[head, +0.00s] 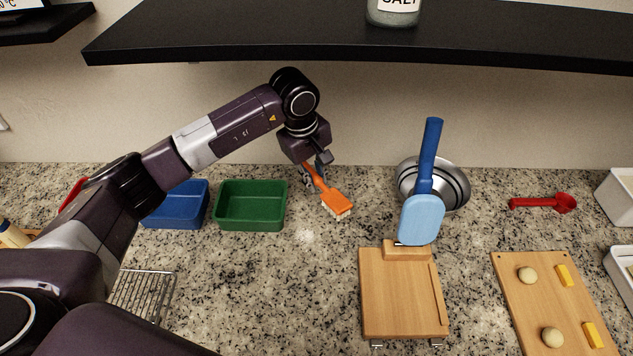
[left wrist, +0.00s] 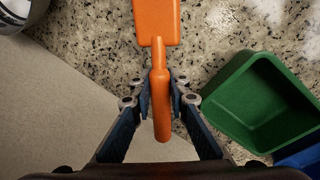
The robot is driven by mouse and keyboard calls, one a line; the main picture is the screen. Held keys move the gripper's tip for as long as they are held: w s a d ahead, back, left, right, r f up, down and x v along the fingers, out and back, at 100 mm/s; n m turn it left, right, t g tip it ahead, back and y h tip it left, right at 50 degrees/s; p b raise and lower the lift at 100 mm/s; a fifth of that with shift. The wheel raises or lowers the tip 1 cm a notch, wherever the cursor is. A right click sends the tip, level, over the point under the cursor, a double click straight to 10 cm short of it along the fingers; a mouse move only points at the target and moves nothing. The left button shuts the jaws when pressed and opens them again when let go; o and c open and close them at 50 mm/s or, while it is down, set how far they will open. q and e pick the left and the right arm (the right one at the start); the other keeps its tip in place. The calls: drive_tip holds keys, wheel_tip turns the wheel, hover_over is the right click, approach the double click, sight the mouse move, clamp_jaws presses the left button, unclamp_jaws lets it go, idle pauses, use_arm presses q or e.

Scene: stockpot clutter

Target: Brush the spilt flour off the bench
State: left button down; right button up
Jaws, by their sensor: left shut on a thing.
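An orange brush (head: 336,200) with pale bristles is held by its handle in my left gripper (head: 315,165), near the back of the bench. In the left wrist view the gripper (left wrist: 161,92) is shut around the orange handle (left wrist: 160,115), and the brush head (left wrist: 157,20) points away from the fingers. Whether the bristles touch the bench (head: 270,270) is unclear. White flour-like patches (left wrist: 313,45) lie on the speckled stone at the wrist view's upper right. My right gripper is out of view.
A green tray (head: 251,227) and a blue tray (head: 174,223) stand left of the brush. A steel bowl (head: 456,187) with a blue utensil (head: 424,218) before it stands right. Wooden boards (head: 402,300) lie in front. A black shelf (head: 250,45) overhangs the back.

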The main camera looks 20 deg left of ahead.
use_arm(q)
drive_tip(key=shift+a+r+p, duration=0.1)
drive_tip(key=shift+r+p, duration=0.2)
drive_tip(key=shift+r, duration=0.85)
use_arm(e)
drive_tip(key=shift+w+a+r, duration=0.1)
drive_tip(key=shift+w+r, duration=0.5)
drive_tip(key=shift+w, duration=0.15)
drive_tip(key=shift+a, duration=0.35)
